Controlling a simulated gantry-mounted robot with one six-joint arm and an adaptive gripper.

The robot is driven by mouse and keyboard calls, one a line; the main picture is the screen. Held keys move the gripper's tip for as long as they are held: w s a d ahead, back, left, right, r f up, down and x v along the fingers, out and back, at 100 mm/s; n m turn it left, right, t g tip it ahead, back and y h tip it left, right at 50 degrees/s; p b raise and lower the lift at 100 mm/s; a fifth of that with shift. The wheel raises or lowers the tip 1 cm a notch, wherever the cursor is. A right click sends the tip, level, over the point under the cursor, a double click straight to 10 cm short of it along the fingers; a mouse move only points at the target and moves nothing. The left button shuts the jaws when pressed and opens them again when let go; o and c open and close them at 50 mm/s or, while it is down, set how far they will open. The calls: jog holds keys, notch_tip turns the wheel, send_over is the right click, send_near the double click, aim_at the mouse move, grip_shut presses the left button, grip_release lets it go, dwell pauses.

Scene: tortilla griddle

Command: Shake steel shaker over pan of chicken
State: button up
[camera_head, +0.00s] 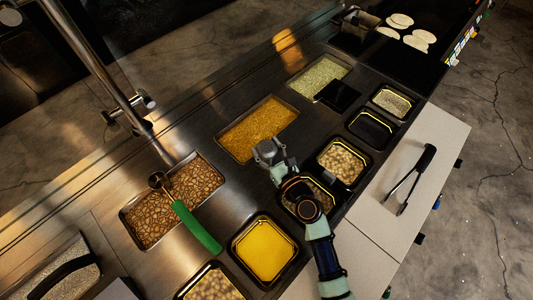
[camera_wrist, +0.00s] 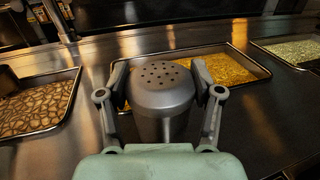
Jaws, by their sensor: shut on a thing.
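The steel shaker (camera_wrist: 162,95) has a domed lid with several dark holes and stands upright in the wrist view. My gripper (camera_wrist: 163,98) is shut on it, with one finger on each side. In the head view my gripper (camera_head: 268,152) is near the front edge of a pan of yellow-orange food (camera_head: 258,129), and the shaker (camera_head: 266,149) is small there. A pan of brown chunky pieces (camera_head: 180,200) lies to the left; it also shows in the wrist view (camera_wrist: 35,105). I cannot tell for sure which pan holds chicken.
A green-handled ladle (camera_head: 196,228) rests across the brown pan. A pan of pale green food (camera_head: 320,78) lies at the back right. Several small containers, one yellow (camera_head: 264,250), line the front. Tongs (camera_head: 410,178) lie on the white board (camera_head: 440,140).

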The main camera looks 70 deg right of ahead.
jog(key=c, duration=0.4)
notch_tip(320, 180, up, 20)
jog(key=p, duration=1.3)
jog(key=shift+r+p, duration=0.1)
jog(key=shift+p, duration=0.25)
